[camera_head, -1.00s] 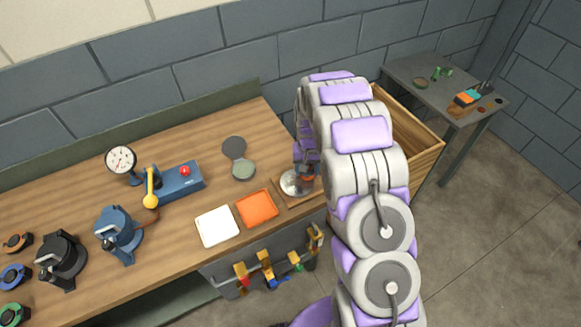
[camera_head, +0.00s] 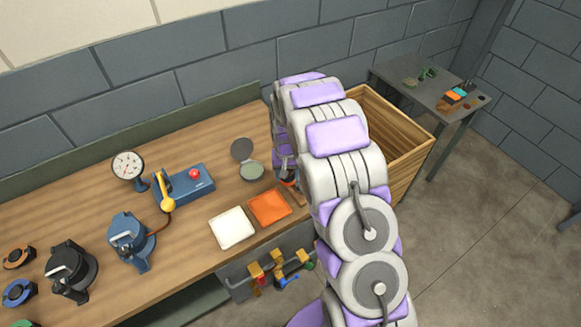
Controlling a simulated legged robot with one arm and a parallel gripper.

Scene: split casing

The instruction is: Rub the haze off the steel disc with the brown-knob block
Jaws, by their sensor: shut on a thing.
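My gripper (camera_head: 287,175) is low over the front right part of the workbench, partly covered by my own arm. It is shut on the brown-knob block (camera_head: 290,183), of which only a small reddish-brown bit shows. The steel disc is hidden behind my gripper and arm, so I cannot see its haze or whether the block touches it. A strip of the brown board (camera_head: 298,197) that bears the disc shows beside my arm.
An orange tray (camera_head: 270,207) and a white tray (camera_head: 232,228) lie left of the board. An open round grey-green tin (camera_head: 251,170) stands behind them. A blue box with a red button (camera_head: 190,184), a gauge (camera_head: 128,165) and clamps stand further left. A wooden crate (camera_head: 400,130) is right of my arm.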

